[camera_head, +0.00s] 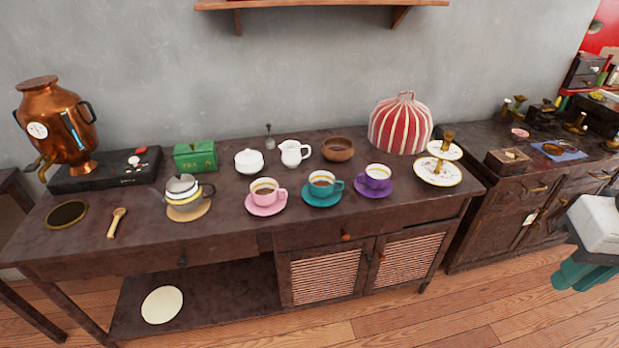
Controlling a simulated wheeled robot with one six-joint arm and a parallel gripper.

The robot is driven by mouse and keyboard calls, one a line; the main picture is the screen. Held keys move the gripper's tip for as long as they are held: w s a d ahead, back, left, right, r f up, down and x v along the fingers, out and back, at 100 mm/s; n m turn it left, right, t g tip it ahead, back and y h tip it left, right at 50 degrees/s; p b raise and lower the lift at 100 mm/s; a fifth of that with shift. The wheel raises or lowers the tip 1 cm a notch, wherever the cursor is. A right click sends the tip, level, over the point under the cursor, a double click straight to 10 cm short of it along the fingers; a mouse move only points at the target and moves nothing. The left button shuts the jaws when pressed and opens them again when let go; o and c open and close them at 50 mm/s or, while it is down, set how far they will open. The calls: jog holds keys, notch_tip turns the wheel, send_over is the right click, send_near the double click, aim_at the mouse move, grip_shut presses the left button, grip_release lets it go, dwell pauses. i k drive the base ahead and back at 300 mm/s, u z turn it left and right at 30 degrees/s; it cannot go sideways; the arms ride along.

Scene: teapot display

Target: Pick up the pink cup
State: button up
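The pink cup (264,192) stands upright on a pink saucer (267,209) near the front middle of the dark wooden counter. Its handle points to the right, and its inside looks pale with a brownish band. A teal cup (321,184) on its saucer stands just right of it. My gripper (567,277) shows partly at the right edge of the head view, with teal fingers below a white body. It is far to the right of the pink cup and in front of the counters. Whether its fingers are open or shut is unclear.
A purple cup (376,176) stands right of the teal cup. A teapot (184,191) on a round mat is to the left of the pink cup. A white sugar bowl (249,162) and creamer (293,153) stand behind. The counter's front edge is clear before the pink saucer.

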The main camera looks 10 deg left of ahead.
aim_at(264, 192)
jog(key=u, duration=0.05)
jog(key=i, duration=1.15)
jog(key=u, duration=0.7)
